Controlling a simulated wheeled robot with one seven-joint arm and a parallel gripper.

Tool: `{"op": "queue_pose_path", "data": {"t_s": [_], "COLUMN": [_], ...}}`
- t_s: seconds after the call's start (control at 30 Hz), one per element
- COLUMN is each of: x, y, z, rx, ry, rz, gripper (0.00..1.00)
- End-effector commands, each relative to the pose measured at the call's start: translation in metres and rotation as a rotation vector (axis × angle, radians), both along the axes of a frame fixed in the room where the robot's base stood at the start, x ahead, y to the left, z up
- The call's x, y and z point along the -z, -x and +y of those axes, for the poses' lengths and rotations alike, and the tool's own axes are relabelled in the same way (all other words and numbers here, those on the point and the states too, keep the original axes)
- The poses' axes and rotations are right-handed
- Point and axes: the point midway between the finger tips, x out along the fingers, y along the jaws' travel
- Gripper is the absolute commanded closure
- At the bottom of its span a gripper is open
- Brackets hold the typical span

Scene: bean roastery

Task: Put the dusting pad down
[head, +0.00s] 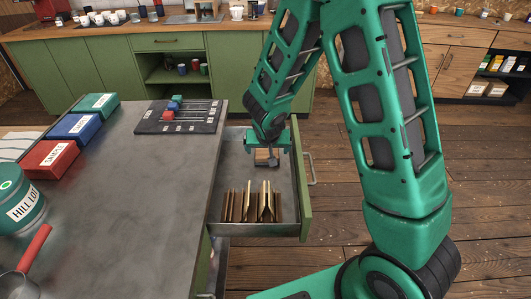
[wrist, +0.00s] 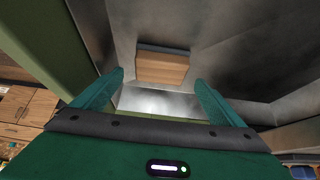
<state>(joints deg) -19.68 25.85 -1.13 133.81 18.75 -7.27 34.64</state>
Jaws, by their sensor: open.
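The dusting pad (head: 262,157), a small wooden block with a dark grey layer along one edge, is inside the open drawer (head: 232,165). It also shows in the wrist view (wrist: 162,69), lying on the drawer's grey floor. My gripper (head: 269,150) is down in the drawer at the pad. In the wrist view its two green fingers (wrist: 159,78) are spread wide, with clear gaps to the pad on both sides. In the head view the gripper partly covers the pad.
Several upright brass-coloured pieces (head: 253,204) stand at the drawer's near end. The grey worktop (head: 150,180) beside it holds a dark slider board (head: 180,120), labelled boxes (head: 73,127) and a green tin (head: 20,205). The worktop's middle is clear.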

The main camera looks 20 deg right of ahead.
Motion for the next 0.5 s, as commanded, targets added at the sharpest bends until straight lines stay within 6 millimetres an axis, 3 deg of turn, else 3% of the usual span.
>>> {"op": "queue_pose_path", "data": {"t_s": [0.2,0.5], "x": [-0.032,-0.057], "y": [0.019,0.035], "z": [0.008,0.012], "rx": [-0.003,-0.001], "ry": [-0.002,0.0], "rz": [-0.003,0.0], "gripper": [0.08,0.08]}}
